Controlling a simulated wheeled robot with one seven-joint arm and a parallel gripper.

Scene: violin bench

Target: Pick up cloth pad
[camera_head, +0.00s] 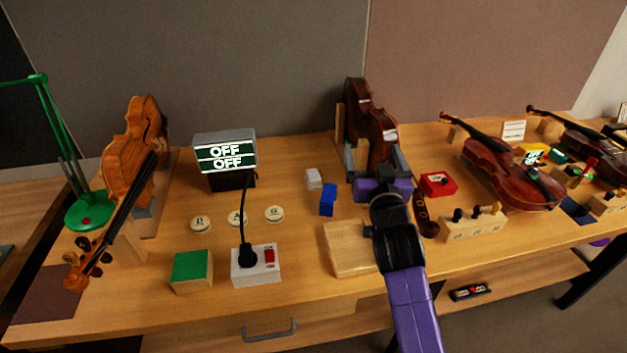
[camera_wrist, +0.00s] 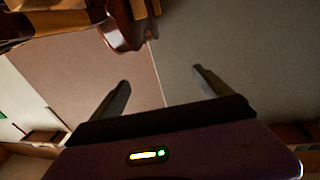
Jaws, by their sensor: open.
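No item is clearly marked as the cloth pad. A flat dark brown square (camera_head: 48,293) lies at the bench's front left corner, and a flat dark blue piece (camera_head: 578,208) lies at the right among the fittings; I cannot tell which of these is the cloth pad. My gripper (camera_head: 377,165) is above the middle of the bench, in front of the upright dark violin body (camera_head: 368,118). In the wrist view the gripper's two fingers (camera_wrist: 160,82) are spread with nothing between them. Neither flat piece shows in the wrist view.
A green lamp (camera_head: 88,210), an orange violin (camera_head: 134,150) and an OFF display (camera_head: 226,158) stand at the left. A switch box (camera_head: 254,268), a green block (camera_head: 191,270) and a wooden tray (camera_head: 345,265) lie in front. A violin (camera_head: 510,175) lies at the right.

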